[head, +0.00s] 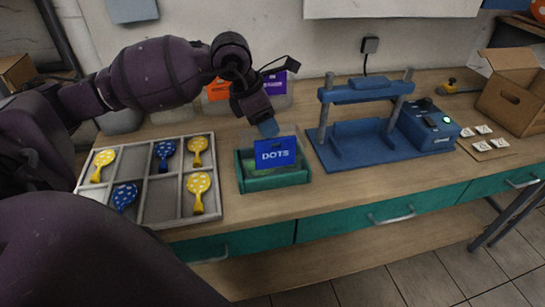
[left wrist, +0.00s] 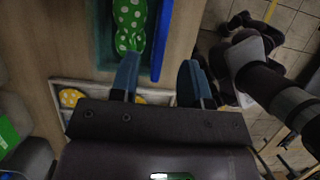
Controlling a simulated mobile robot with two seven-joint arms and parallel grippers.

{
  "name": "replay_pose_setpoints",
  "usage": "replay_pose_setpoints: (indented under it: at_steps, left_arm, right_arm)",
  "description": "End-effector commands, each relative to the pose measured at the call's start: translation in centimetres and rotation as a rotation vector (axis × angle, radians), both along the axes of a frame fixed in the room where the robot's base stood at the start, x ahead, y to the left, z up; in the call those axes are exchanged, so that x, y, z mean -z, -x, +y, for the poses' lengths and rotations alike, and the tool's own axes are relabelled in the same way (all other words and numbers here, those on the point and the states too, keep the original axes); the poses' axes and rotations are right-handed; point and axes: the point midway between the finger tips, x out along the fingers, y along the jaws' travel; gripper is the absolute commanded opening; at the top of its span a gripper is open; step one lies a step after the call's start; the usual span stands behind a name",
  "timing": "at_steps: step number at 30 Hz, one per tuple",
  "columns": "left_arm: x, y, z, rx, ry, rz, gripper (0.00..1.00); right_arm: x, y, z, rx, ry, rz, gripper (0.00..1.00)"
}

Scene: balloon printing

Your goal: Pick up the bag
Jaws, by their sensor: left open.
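A green tray (head: 276,182) with a blue "DOTS" sign (head: 276,153) on its front stands on the table. Something green lies inside it, mostly hidden by the sign in the head view. In the left wrist view it is a green, white-dotted item (left wrist: 129,24), seemingly the bag or its contents; I cannot make out the bag's outline. My left gripper (head: 268,128) points down above the back part of the tray. In the left wrist view its two fingers (left wrist: 158,82) are apart, the left finger close to the dotted item. Nothing shows gripped. My right gripper is not seen.
A divided white tray (head: 151,183) with yellow and blue dotted balloons is left of the green tray. A blue press (head: 358,125) with a control box stands to the right. Orange and purple signs (head: 274,83) stand behind. A cardboard box (head: 512,98) is far right.

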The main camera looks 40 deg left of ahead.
Motion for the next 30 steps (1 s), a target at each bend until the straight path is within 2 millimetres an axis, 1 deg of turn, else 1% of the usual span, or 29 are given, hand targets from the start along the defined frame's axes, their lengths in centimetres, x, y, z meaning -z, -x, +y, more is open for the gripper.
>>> replay_pose_setpoints:
  at_steps: [1, 8, 15, 18, 21, 27, 28, 30]
  left_arm:
    - [0.5, -0.1, -0.1, 0.001, 0.001, 0.001, 0.43]
    - [1.7, -0.4, -0.5, 0.002, 0.001, 0.001, 0.43]
    - [4.9, -1.0, -1.1, 0.001, 0.001, 0.003, 0.43]
    - [5.7, -1.3, -1.3, 0.001, 0.0, 0.001, 0.43]
    - [6.1, -1.4, -1.4, 0.002, 0.0, 0.0, 0.43]
    - [6.0, -1.5, -1.4, 0.002, -0.001, 0.0, 0.43]
    - [6.0, -1.5, -1.4, 0.002, -0.001, 0.0, 0.4]
    - [6.0, -1.5, -1.4, 0.002, -0.001, 0.0, 0.29]
  right_arm:
    - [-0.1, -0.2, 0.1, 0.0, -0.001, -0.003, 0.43]
    - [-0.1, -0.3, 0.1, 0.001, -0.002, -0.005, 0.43]
    - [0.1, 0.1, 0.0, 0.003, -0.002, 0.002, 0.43]
    - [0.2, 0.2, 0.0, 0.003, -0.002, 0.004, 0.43]
    - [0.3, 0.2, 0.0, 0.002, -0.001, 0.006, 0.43]
    - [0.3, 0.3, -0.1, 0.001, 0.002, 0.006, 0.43]
    - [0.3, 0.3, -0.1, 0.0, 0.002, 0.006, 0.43]
    - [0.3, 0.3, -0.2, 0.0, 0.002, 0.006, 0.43]
